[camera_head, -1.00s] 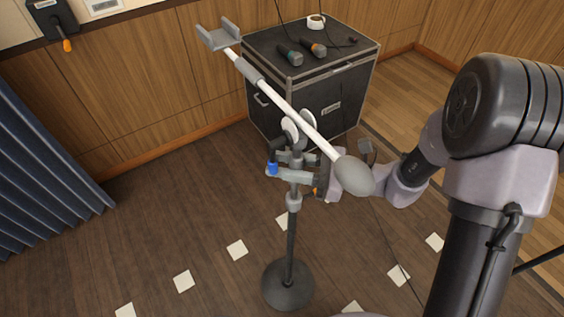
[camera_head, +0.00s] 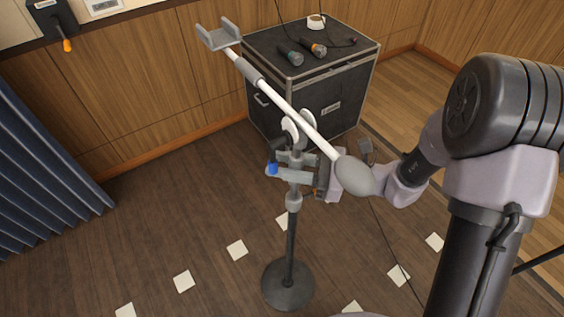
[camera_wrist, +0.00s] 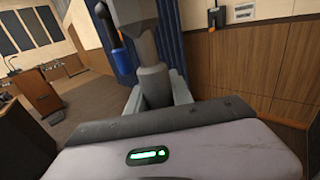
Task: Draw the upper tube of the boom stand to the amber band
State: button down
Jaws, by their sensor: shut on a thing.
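The boom stand has a round dark base (camera_head: 288,285) and a dark lower tube (camera_head: 291,240) with a grey collar (camera_head: 294,201) on top. Its white boom (camera_head: 285,110) slants from a grey cradle at upper left to a grey counterweight (camera_head: 355,176) at lower right. My gripper (camera_head: 294,167) is shut on the stand's upright just above the collar and below the boom joint. The wrist view shows the grey upright part (camera_wrist: 155,86) between my fingers. A blue knob (camera_head: 272,169) sits beside it, left of my fingers. I cannot make out the amber band.
A blue curtain (camera_head: 45,160) hangs at left. The wooden floor around the base is clear. A wall-mounted device (camera_head: 50,18) is at upper left.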

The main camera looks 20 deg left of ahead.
notch_tip(320, 180, up, 29)
jog(key=p, duration=2.1)
jog(key=shift+r, duration=0.1)
jog(key=c, duration=1.1)
grip_release()
jog(key=d, duration=0.5)
jog(key=w+d, duration=0.1)
jog(key=d, duration=1.1)
jog(key=shift+w+d+p, duration=0.2)
jog(key=shift+p, duration=0.15)
